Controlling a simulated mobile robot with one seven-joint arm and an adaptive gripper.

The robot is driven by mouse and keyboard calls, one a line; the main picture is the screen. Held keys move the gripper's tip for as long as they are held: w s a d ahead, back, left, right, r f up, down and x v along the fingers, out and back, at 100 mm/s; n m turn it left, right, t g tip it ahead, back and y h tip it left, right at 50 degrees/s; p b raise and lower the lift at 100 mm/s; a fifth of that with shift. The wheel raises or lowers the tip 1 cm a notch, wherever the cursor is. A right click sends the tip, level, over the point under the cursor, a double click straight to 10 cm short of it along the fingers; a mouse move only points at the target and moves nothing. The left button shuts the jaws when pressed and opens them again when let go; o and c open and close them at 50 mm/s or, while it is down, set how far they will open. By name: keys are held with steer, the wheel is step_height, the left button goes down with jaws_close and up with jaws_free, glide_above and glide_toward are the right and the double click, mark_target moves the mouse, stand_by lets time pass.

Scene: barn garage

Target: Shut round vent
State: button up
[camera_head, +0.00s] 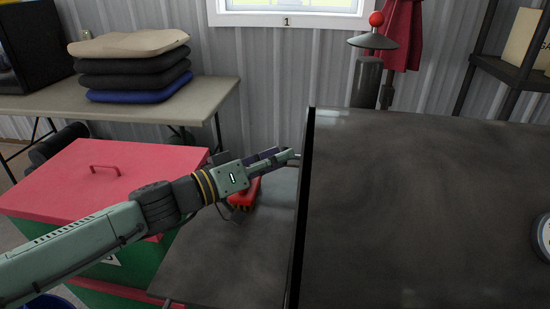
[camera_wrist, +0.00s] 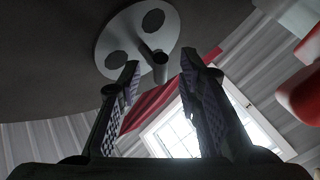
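The round vent (camera_wrist: 133,32) is a light grey disc on the dark curved side of the grill lid. Two dark round holes show in it, and a small cylindrical knob (camera_wrist: 160,66) sticks out from it. My gripper (camera_wrist: 160,70) is open and empty, with one finger on each side of the knob in the picture. Neither finger visibly touches the knob. In the head view my gripper (camera_head: 287,157) is at the left edge of the dark grill lid (camera_head: 420,210); the vent is hidden there.
A red object (camera_head: 244,192) sits on the grey side shelf (camera_head: 225,255) below my gripper. A red-topped chest (camera_head: 110,175) stands left, under my arm. A table (camera_head: 215,92) with stacked cushions (camera_head: 133,66) is behind. A round gauge (camera_head: 543,236) shows at far right.

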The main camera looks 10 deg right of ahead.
steer(key=shift+c, duration=0.3)
jaws_close()
steer(key=m+h+b, duration=0.1)
steer(key=b, duration=0.1)
steer(key=m+h+b, duration=0.1)
steer(key=b, duration=0.1)
steer(key=shift+a+f+t, duration=0.1)
steer(key=shift+f+t, duration=0.15)
steer(key=shift+t, duration=0.05)
steer(key=shift+o, duration=0.3)
jaws_free()
